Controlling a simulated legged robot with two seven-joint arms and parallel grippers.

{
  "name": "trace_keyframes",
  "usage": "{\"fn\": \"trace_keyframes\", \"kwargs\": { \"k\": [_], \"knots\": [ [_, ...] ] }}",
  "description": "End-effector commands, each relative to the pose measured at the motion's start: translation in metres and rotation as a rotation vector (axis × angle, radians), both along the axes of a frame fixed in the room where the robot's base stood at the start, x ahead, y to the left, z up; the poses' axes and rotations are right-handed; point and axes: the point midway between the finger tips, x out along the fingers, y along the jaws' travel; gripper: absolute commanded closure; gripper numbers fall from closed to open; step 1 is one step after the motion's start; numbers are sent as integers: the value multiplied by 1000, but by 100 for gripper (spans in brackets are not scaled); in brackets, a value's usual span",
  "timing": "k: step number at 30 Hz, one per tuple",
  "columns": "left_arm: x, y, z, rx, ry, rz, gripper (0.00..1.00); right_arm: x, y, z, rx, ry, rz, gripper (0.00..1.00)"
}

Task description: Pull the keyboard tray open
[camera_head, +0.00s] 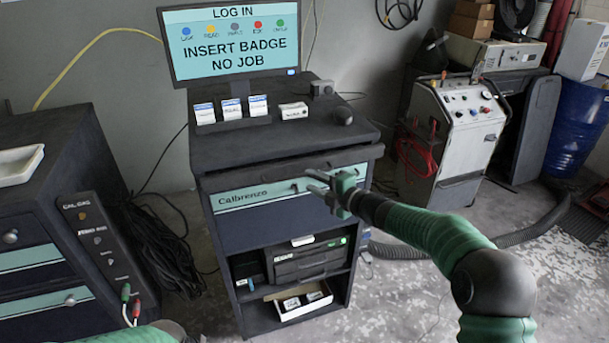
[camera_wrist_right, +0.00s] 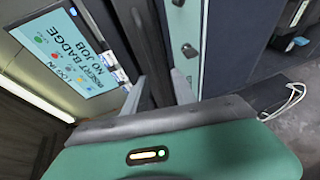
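The dark keyboard tray (camera_head: 240,177) is a thin slab under the top of the Calbrenzo cabinet (camera_head: 235,225), above its teal-striped front. It seems to sit almost flush with the cabinet, and I cannot tell exactly how far out it is. My right gripper (camera_head: 312,181) is in front of the teal strip, just below the tray's front edge. Its two fingers are apart with nothing held. In the right wrist view the open fingers (camera_wrist_right: 157,92) point toward the dark tray edge (camera_wrist_right: 150,45); contact is not clear. Only part of my left arm shows, at the bottom left.
A monitor (camera_head: 230,42) reading "INSERT BADGE NO JOB" stands on the cabinet top with several small boxes. A grey machine (camera_head: 455,140) is at right. A dark drawer cabinet (camera_head: 60,200) is at left. The floor before the cabinet is clear.

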Motion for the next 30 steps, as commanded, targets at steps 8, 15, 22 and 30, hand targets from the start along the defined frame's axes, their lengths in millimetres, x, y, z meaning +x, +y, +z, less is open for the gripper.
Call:
{"fn": "trace_keyframes", "kwargs": {
  "k": [8, 15, 22, 30],
  "knots": [
    [0, 0, 9, 0, 0, 0, 64, 28, 29, -5, -1, -1, 2, 68],
    [0, 0, 8, 0, 0, 0, 64, 29, 28, -6, -1, -1, 0, 68],
    [0, 0, 8, 0, 0, 0, 64, 29, 27, -6, -1, -1, 0, 95],
    [0, 0, 8, 0, 0, 0, 64, 30, 26, -6, -2, 0, -3, 100]
  ]
}}
